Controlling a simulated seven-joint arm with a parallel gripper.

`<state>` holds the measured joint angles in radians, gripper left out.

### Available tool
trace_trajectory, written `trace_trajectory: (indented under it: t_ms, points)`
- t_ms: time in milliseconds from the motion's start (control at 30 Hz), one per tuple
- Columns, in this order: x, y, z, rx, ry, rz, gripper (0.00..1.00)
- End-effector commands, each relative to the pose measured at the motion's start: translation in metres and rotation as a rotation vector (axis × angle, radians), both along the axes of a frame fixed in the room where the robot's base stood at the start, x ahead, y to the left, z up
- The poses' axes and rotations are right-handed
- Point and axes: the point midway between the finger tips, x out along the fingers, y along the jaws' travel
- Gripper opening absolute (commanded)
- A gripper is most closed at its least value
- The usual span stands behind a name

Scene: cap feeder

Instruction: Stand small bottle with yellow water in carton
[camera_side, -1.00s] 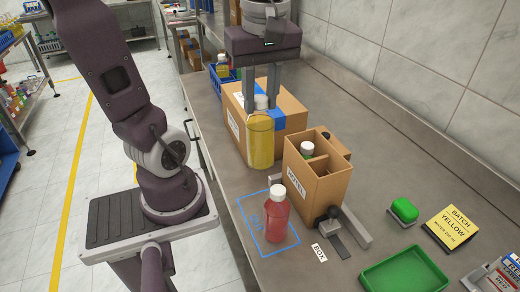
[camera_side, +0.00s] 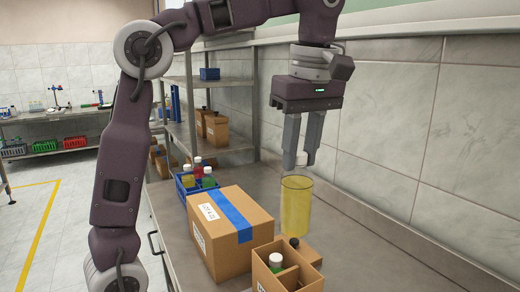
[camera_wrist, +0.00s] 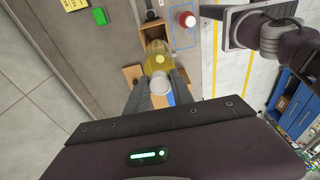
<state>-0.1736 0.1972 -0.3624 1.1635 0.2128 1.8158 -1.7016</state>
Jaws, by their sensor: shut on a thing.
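My gripper (camera_side: 302,160) is shut on the white cap of the small bottle with yellow water (camera_side: 296,207). The bottle hangs upright in the air. In the side view its base appears just above and behind the open carton (camera_side: 262,279), which the lower picture edge cuts off. A white-capped bottle (camera_side: 276,261) stands in one carton compartment. In the wrist view the yellow bottle (camera_wrist: 157,57) overlaps the carton (camera_wrist: 152,31) and hides part of its inside. I cannot tell whether the bottle is directly over an empty compartment.
A closed cardboard box (camera_side: 212,252) with blue tape stands left of the carton. A dark-capped item (camera_side: 294,243) is beside the carton. A blue crate (camera_side: 187,191) with bottles is behind. A red, white-capped bottle (camera_wrist: 188,20) stands beside the carton. The wall is right.

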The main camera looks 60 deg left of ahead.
Motion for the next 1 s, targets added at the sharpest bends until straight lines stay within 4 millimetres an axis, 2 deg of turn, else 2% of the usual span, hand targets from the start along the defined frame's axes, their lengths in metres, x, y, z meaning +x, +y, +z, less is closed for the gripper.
trace_trajectory:
  t_ms: [67, 300, 700, 1000]
  points:
    - [0.009, -0.009, -0.005, -0.001, 0.001, 0.001, 0.0]
    - [0.007, -0.007, -0.041, 0.0, 0.001, 0.004, 0.0]
    - [0.007, -0.007, -0.085, -0.001, 0.0, 0.004, 0.0]
    - [0.007, -0.007, -0.092, -0.001, -0.003, 0.004, 0.0]
